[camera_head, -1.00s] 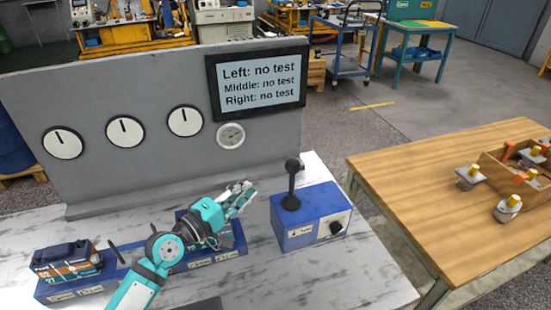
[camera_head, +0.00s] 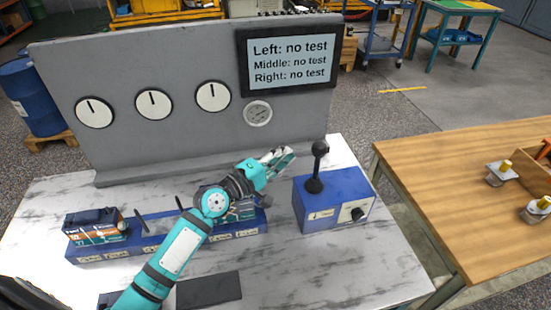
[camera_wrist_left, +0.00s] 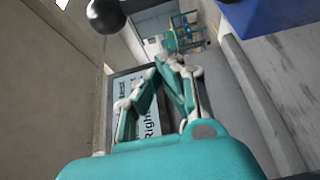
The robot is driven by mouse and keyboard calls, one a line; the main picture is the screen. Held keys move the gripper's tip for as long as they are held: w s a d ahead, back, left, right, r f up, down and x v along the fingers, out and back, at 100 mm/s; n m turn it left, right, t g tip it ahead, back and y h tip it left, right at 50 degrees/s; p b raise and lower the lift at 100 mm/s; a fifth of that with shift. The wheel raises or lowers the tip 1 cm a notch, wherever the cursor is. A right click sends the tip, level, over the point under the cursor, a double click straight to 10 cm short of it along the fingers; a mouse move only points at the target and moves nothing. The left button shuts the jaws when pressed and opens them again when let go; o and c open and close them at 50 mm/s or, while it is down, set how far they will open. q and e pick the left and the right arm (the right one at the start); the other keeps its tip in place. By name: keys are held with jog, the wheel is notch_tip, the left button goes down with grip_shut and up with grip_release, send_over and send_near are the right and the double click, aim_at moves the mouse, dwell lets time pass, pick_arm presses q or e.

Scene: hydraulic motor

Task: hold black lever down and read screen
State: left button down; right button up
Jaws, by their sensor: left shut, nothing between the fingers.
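The black lever (camera_head: 318,165) stands upright on a blue box (camera_head: 338,196) with a dark knob on its front. Its round black ball top also shows at the top of the left wrist view (camera_wrist_left: 105,15). The screen (camera_head: 290,62) on the grey panel reads "Left: no test, Middle: no test, Right: no test". My left gripper (camera_head: 284,155) is shut and empty, just left of the lever and apart from it. In the left wrist view its fingertips (camera_wrist_left: 165,62) come together in front of the screen. My right gripper is not in view.
A wooden table (camera_head: 450,180) stands at right. The marble tabletop (camera_head: 330,265) is clear in front of the lever box.

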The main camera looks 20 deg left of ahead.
aim_at(318, 161)
pick_arm(q)
jog(key=d, duration=0.1)
jog(key=w+d+p, duration=0.1)
jog(key=d, duration=0.1)
jog(key=w+d+p, duration=0.1)
jog(key=shift+d+r, duration=0.1)
jog(key=shift+d, duration=0.15)
jog(key=shift+s+d+p, duration=0.15)
jog(key=shift+s+p, duration=0.1)
jog(key=shift+p, duration=0.1)
jog(key=shift+d, duration=0.1)
